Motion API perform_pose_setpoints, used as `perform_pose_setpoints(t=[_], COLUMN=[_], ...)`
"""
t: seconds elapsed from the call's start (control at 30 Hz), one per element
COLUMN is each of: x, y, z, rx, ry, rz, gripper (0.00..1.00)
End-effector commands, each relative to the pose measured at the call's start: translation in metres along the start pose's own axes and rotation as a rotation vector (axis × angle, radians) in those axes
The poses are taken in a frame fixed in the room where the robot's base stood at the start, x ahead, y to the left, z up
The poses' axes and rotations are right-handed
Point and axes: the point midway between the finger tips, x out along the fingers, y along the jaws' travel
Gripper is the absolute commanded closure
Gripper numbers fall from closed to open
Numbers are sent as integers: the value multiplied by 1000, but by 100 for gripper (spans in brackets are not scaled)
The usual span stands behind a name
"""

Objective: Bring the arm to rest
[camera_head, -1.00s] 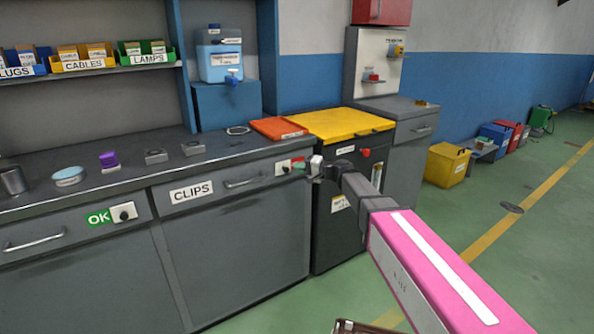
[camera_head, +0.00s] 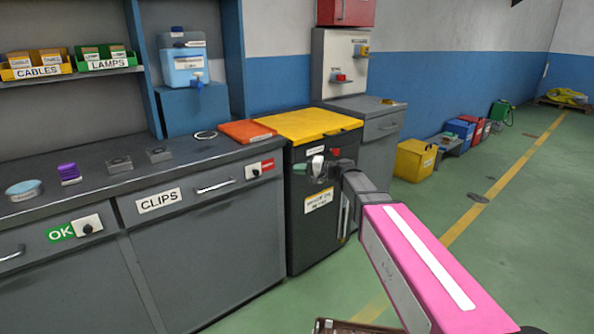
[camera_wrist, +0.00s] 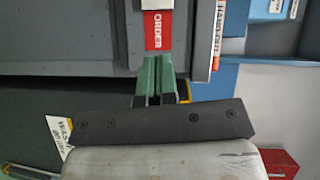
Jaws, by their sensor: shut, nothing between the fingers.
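My gripper (camera_head: 303,169) is at the end of my outstretched arm (camera_head: 425,270), in front of the dark cabinet with the yellow lid. In the wrist view its two green fingers (camera_wrist: 159,80) are together with nothing between them. They point toward a grey drawer front with a red ORDER label (camera_wrist: 159,30). The fingers look clear of any surface, though the exact gap is hard to tell. My arm reaches out from the lower right, its pink link nearest the camera.
A grey bench with a CLIPS drawer (camera_head: 158,201) runs along the left. The dark bin cabinet (camera_head: 310,240) with a yellow lid (camera_head: 305,126) stands beside it. A yellow box (camera_head: 414,160) stands farther right. The green floor (camera_head: 520,220) at right is open.

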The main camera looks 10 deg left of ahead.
Motion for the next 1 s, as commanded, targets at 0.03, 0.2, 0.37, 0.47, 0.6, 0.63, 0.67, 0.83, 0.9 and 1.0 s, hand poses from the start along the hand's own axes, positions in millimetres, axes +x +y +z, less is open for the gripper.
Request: perform_pose_setpoints(t=[0.03,0.2,0.37,0.47,0.6,0.63,0.67,0.83,0.9,1.0], x=[0,-5,-32,-62,-114,-126,-139,-219,-252,-295], y=[0,7,44,82,136,148,159,216,233,252], z=[0,3,18,34,60,66,72,110,127,147], rx=[0,-3,-17,-26,-34,-36,-36,-31,-27,-20], ry=[0,-1,-7,-17,-37,-42,-47,-81,-97,-120], rz=[0,25,164,307,536,588,641,944,1065,1218], gripper=[100,100,100,100,100,100,100,100,100,100])
